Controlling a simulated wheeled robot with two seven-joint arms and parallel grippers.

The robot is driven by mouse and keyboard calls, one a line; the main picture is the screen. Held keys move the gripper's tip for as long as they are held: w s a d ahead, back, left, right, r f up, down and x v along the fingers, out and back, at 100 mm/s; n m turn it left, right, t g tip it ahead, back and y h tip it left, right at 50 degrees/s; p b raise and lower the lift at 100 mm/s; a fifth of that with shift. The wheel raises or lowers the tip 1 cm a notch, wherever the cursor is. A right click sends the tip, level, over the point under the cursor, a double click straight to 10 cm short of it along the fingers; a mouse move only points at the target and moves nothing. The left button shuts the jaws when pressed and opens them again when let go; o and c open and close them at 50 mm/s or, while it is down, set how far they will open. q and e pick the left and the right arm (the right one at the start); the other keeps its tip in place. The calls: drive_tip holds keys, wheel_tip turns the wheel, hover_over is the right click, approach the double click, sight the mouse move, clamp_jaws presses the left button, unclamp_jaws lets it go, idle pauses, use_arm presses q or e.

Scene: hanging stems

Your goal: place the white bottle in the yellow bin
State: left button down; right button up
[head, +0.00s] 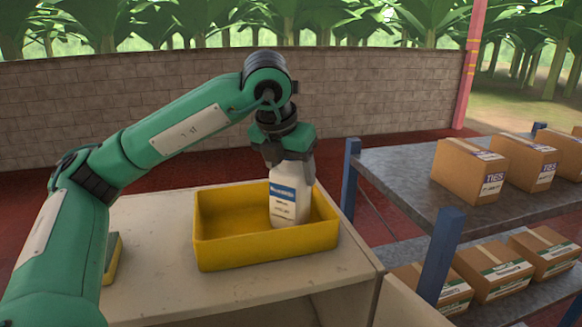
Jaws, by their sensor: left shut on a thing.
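The white bottle (289,205) with a blue label band is upright inside the yellow bin (266,255), right of the bin's middle. Its lower part is inside the bin walls; I cannot tell whether its base touches the bin floor. My left gripper (289,172) points down from above and is shut on the bottle's upper part, hiding its top. The bin sits on a pale table (160,230). My right gripper is not in view.
A metal shelf rack with blue posts (440,255) stands right of the table, holding cardboard boxes (470,170) on two levels. Another yellow object (112,258) shows partly behind my left arm. A block wall (370,90) stands behind.

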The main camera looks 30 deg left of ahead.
use_arm(q)
drive_tip(key=shift+d+f, duration=0.1)
drive_tip(key=shift+c, duration=1.9)
unclamp_jaws()
